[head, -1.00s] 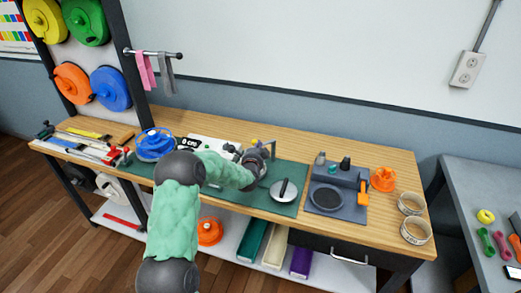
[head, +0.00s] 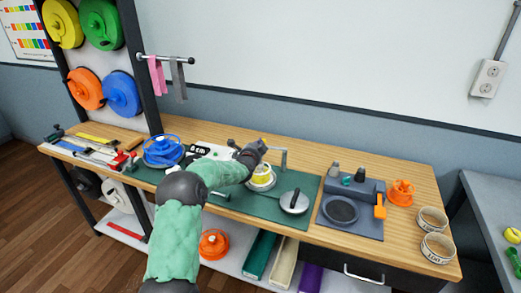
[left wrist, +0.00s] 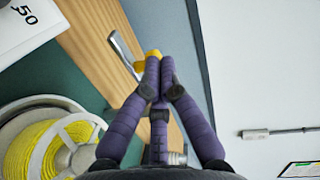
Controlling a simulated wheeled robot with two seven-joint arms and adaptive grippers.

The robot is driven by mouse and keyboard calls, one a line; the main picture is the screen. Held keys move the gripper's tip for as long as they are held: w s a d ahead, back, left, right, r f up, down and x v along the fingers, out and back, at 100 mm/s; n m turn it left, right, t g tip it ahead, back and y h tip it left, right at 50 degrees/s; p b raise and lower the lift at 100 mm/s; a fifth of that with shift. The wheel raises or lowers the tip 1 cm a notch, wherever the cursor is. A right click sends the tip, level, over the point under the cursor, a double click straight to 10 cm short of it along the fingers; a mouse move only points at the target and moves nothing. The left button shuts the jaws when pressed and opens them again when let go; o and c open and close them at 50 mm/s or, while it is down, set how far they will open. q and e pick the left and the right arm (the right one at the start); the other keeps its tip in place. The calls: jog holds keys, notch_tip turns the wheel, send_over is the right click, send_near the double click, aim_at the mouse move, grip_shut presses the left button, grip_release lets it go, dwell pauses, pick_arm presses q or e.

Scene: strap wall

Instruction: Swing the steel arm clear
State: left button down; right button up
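The steel arm (head: 283,153) is a thin grey bar on a post at the back edge of the green mat (head: 230,198). My left gripper (head: 262,146) is at that tip, above the spool of yellow strap (head: 261,178). Its purple fingers (left wrist: 158,65) are together, with the yellow tip just beyond them; whether they touch it I cannot tell. The yellow spool (left wrist: 62,148) is beside the fingers. My right gripper is not in view.
A round steel lid with a black handle (head: 294,202) lies right of the spool. A blue reel (head: 163,150) and a white device (head: 205,150) stand to the left. A grey tray (head: 350,212), an orange reel (head: 401,193) and tape rings (head: 433,218) are to the right.

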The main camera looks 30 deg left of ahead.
pick_arm(q)
jog(key=shift+w+a+b, duration=0.3)
jog(key=shift+w+a, duration=0.15)
jog(key=shift+w, duration=0.1)
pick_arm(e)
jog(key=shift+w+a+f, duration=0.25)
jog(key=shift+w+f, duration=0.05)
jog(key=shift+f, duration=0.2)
